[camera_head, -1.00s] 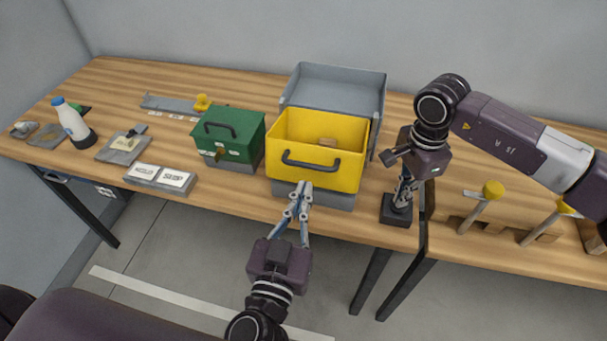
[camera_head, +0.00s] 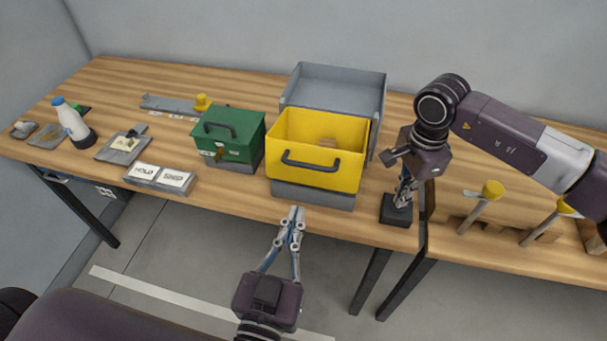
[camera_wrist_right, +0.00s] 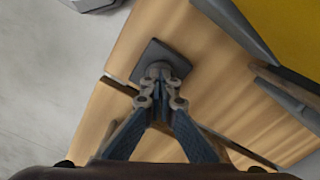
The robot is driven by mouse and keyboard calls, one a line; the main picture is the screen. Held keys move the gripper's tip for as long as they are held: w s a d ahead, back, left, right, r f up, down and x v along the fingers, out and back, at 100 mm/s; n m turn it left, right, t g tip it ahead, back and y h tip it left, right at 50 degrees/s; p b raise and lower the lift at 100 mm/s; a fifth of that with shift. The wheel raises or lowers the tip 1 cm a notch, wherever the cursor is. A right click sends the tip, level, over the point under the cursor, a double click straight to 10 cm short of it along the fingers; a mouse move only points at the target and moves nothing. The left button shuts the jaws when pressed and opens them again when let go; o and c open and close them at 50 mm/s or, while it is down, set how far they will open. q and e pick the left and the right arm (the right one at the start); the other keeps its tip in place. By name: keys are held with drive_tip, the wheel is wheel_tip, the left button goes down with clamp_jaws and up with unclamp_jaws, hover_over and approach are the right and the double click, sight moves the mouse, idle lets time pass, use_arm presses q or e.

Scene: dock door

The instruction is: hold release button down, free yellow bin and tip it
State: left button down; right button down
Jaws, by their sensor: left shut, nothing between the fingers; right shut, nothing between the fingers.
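The yellow bin (camera_head: 310,172), with a dark handle on its front, sits upright on a grey base (camera_head: 312,195) at the table's front. A small brown block (camera_head: 328,141) lies inside it. My left gripper (camera_head: 296,211) is shut and empty in front of the base, apart from the bin. My right gripper (camera_head: 403,190) is shut, pointing down onto a dark square block (camera_head: 396,214) right of the bin. In the right wrist view its fingertips (camera_wrist_right: 160,72) meet the middle of that block (camera_wrist_right: 150,57). They hide any button, so I cannot tell whether it is pressed.
A grey open tray (camera_head: 334,88) stands right behind the bin. A green box (camera_head: 230,136) is close on its left.

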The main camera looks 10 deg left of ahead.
drive_tip(key=shift+r+p, duration=1.45)
drive_tip(key=shift+r, duration=2.05)
drive_tip(key=shift+f, duration=0.1)
